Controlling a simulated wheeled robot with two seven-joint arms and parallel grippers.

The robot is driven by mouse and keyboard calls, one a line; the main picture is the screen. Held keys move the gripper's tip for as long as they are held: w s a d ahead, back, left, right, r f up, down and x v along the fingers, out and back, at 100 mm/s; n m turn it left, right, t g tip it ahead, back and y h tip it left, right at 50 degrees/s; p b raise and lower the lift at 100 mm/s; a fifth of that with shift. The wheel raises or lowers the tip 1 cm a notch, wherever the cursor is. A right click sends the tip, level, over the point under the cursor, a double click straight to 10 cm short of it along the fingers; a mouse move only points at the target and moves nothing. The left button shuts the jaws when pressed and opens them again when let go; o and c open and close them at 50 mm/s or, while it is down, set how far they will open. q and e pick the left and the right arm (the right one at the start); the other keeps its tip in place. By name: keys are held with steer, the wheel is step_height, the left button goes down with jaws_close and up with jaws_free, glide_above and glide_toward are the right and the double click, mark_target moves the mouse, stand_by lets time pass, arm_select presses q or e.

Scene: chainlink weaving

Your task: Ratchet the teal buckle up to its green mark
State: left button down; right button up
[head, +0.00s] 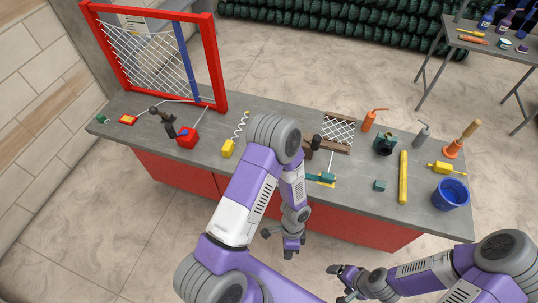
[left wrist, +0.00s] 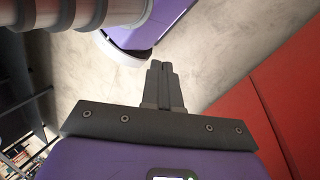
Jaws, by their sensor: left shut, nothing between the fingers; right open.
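A small teal piece that looks like the teal buckle (head: 326,177) lies near the front edge of the grey bench, with yellow beside it and a thin pale strap running up from it. It is too small to make out a green mark. My left gripper (head: 288,250) hangs in front of the bench, below and left of the buckle, apart from it. In the left wrist view its fingers (left wrist: 164,78) are together with nothing between them. My right gripper (head: 339,283) is open and empty at the bottom centre, low over the floor in front of the bench.
The grey bench (head: 270,185) has red fronts. A red frame with netting (head: 150,55) stands at its left. A wooden frame with mesh (head: 338,130), a teal block (head: 380,185), a yellow bar (head: 403,178) and a blue bucket (head: 451,195) stand around the right half. My left forearm hides part of the bench.

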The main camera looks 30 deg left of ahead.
arm_select(q)
steer(key=w+a+r+m+y+b, duration=0.1)
steer(key=w+a+r+m+y, duration=0.1)
steer(key=w+a+m+y, duration=0.45)
steer(key=w+a+r+m+y+b, duration=0.15)
steer(key=w+m+y, duration=0.25)
steer(key=m, duration=0.6)
steer(key=w+d+r+m+t+y+b, duration=0.15)
steer(key=w+r+m+t+y, duration=0.6)
steer(key=r, duration=0.85)
steer(key=w+a+f+g+b, duration=0.1)
steer(key=w+a+g+b, duration=0.1)
steer(key=a, duration=1.1)
steer(key=shift+w+m+y+b, duration=0.35)
steer(key=shift+w+m+y, duration=0.05)
steer(key=shift+w, duration=0.5)
steer(key=shift+f, duration=0.1)
